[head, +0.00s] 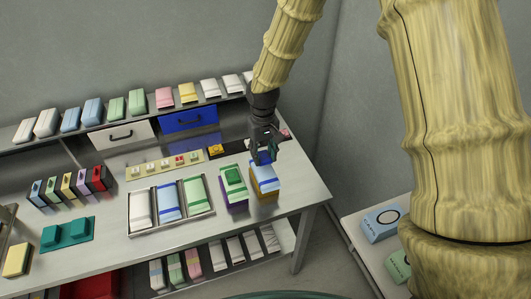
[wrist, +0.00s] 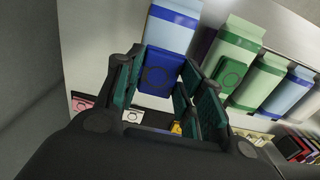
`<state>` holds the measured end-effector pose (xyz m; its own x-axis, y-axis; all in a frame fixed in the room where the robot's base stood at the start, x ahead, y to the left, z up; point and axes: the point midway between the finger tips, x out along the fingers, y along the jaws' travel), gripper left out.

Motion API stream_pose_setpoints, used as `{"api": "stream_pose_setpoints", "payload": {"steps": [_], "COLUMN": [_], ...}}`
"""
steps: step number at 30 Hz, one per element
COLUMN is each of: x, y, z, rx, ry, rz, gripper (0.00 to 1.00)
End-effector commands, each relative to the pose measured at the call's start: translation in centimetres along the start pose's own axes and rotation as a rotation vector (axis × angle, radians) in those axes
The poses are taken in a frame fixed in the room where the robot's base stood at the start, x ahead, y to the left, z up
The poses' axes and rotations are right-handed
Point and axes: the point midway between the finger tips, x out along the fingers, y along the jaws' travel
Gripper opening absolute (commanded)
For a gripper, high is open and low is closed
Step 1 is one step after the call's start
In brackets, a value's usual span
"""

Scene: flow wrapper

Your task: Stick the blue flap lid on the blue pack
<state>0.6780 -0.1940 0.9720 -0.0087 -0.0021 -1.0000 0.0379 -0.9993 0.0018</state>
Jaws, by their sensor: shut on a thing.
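The blue pack (head: 264,184) is light blue with a darker blue band and lies on a brown-yellow block near the table's right end. It also shows at the top of the wrist view (wrist: 171,34). My gripper (head: 264,157) is just above the pack's far end. In the wrist view the dark blue flap lid (wrist: 158,73), with a ring mark, sits between the teal fingers (wrist: 155,95), which are shut on it. The lid overlaps the pack's near end in that view; I cannot tell whether they touch. In the head view my gripper largely hides the lid.
A green pack (head: 233,174) with a green lid lies on a purple block close to the left. A tray (head: 157,230) of packs stands further left. A shelf with several packs and a blue drawer (head: 188,121) is behind. Right of the pack, the tabletop is bare.

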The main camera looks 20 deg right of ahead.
Motion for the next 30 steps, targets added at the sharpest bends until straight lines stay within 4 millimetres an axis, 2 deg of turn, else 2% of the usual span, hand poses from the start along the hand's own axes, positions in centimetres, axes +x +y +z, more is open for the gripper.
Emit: {"api": "stream_pose_setpoints", "payload": {"steps": [15, 30], "x": [4.0, 4.4], "y": [0.1, 0.2], "z": [0.1, 0.1], "rx": [0.002, 0.003], "ry": [0.000, 0.001], "rz": [0.000, 0.000], "gripper": [0.30, 0.30]}}
